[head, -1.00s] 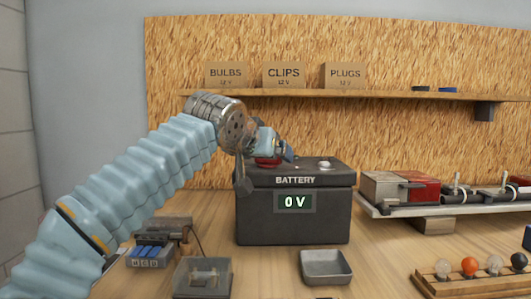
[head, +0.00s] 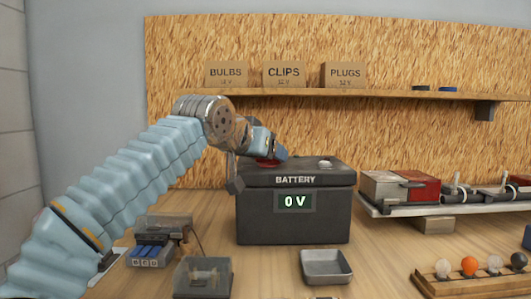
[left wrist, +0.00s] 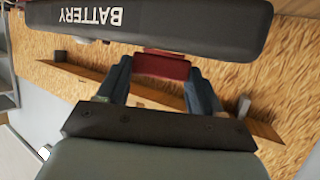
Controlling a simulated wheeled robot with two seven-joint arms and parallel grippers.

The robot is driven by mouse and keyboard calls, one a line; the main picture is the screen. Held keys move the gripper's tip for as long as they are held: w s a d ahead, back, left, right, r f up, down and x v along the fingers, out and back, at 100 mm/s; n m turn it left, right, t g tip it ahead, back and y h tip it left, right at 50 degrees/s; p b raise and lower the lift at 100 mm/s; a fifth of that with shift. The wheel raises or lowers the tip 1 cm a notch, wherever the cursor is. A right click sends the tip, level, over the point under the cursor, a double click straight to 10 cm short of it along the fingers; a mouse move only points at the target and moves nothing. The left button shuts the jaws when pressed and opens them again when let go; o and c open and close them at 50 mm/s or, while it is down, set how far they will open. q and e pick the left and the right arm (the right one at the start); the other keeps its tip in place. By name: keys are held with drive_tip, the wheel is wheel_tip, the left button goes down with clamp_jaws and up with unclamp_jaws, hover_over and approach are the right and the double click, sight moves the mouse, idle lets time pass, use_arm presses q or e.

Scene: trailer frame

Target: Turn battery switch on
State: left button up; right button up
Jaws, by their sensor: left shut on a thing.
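The black battery (head: 295,222) stands on the bench, with its display reading 0 V (head: 295,201). Its red switch (head: 267,164) is on the top at the left and partly hidden by my gripper. My left gripper (head: 273,156) reaches in from the left over the battery's top. In the left wrist view the red switch (left wrist: 161,66) lies between the two fingers of my left gripper (left wrist: 160,72), which are shut on it. The battery (left wrist: 150,22) shows upside down there. My right gripper is in neither view.
A grey tray (head: 326,267) sits in front of the battery. A small switch box with blue keys (head: 151,255) and a clear-topped box (head: 203,277) are at the front left. A bulb rack (head: 470,275) is at the front right. A shelf (head: 390,94) runs behind.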

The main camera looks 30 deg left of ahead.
use_arm(q)
drive_tip(key=m+h, duration=0.3)
drive_tip(key=shift+a+r+h, duration=0.1)
drive_tip(key=shift+a+h, duration=0.15)
drive_tip(key=shift+h, duration=0.15)
drive_tip(key=m+h+p, duration=0.1)
drive_tip(key=m+g+h, duration=0.1)
drive_tip(key=m+h, duration=0.1)
drive_tip(key=shift+w+a+p, duration=0.1)
drive_tip(key=shift+a+p, duration=0.1)
drive_tip(key=shift+p, duration=0.15)
drive_tip(key=shift+m+g+h, duration=0.7)
drive_tip(key=shift+m+h, duration=0.1)
drive_tip(key=o, duration=1.1)
drive_tip(key=shift+h, duration=0.3)
drive_tip(key=shift+c, duration=0.2)
drive_tip(key=v, duration=1.2)
drive_tip(key=shift+w, duration=0.1)
